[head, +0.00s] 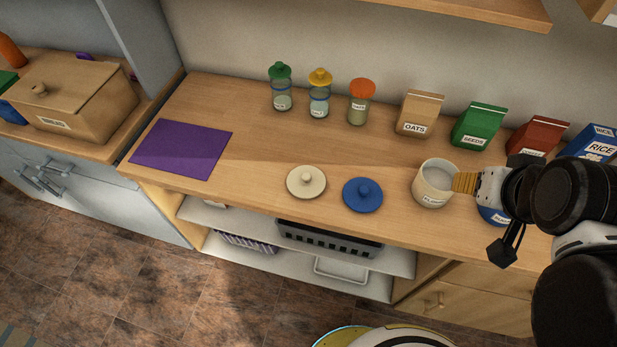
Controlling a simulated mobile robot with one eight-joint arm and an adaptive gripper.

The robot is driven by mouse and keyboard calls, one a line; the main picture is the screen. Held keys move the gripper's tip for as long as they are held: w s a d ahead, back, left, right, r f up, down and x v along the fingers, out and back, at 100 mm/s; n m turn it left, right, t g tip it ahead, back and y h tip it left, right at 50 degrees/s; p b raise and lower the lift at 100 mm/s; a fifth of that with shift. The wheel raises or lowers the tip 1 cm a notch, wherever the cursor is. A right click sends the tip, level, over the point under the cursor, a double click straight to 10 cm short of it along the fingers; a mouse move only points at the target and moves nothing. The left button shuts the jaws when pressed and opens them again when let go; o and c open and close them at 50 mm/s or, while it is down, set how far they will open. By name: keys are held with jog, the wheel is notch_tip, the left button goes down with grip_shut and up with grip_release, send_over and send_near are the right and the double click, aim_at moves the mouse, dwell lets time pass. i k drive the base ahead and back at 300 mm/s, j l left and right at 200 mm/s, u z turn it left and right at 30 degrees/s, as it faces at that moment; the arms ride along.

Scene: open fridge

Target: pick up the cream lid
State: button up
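The cream lid (306,182) is a round disc with a small knob on top. It lies flat on the wooden counter near its front edge, just left of a blue lid (362,195). My gripper (465,183) is well to the right of the cream lid. Its ribbed tan fingertips are at the right side of the rim of an open cream canister (434,190). I cannot tell whether they touch it or how far apart they are. A blue canister (493,214) is partly hidden behind my arm.
Three jars with green (281,90), yellow (319,95) and orange (360,103) tops stand at the back. Cartons, including oats (419,114) and seeds (478,127), line the back right. A purple mat (181,149) lies left. The counter around the cream lid's left side is clear.

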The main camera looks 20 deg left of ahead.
aim_at(303, 183)
jog(key=j, duration=0.8)
jog(key=k+j, duration=0.15)
jog(key=j, duration=0.65)
